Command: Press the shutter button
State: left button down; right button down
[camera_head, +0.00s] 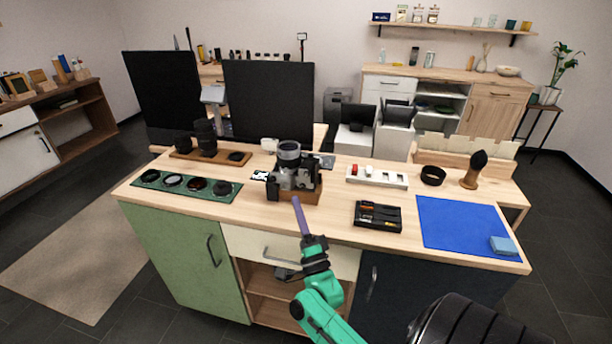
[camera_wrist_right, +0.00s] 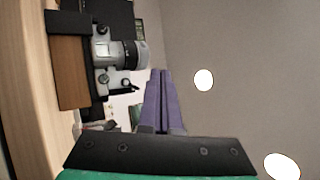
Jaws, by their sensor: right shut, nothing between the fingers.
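The shutter button itself is too small to make out. My right gripper (camera_head: 297,203) has purple fingers that are shut and empty. In the head view the fingertips overlap the block's front, just below the camera. In the right wrist view the fingers (camera_wrist_right: 158,75) lie beside the camera, with no clear contact. My left gripper is not in view.
A green tray with round filters (camera_head: 232,190) lies left of the camera. A black case (camera_head: 378,226), a white tray (camera_head: 392,184) and a blue mat (camera_head: 455,225) lie to the right. Lenses on a wooden stand (camera_head: 180,155) and dark monitors (camera_head: 268,100) stand behind.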

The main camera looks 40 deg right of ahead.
aim_at(306, 175)
jog(key=shift+w+d+b, duration=0.65)
jog(key=shift+w+d, duration=0.2)
jog(key=shift+d, duration=0.35)
jog(key=shift+w+d+b, duration=0.6)
jog(key=shift+w+d, duration=0.25)
jog(key=shift+d, duration=0.35)
jog(key=shift+w+d+b, duration=0.65)
jog(key=shift+w+d, duration=0.2)
jog(key=shift+d, duration=0.35)
jog(key=shift+d, duration=0.1)
jog(key=shift+w+d, duration=0.25)
jog(key=shift+w+d+b, duration=0.1)
jog(key=shift+d+b, duration=0.1)
jog(key=shift+b, duration=0.2)
jog(key=shift+s+a+p, duration=0.4)
jog(key=shift+a+p, duration=0.05)
jog(key=shift+a, duration=0.1)
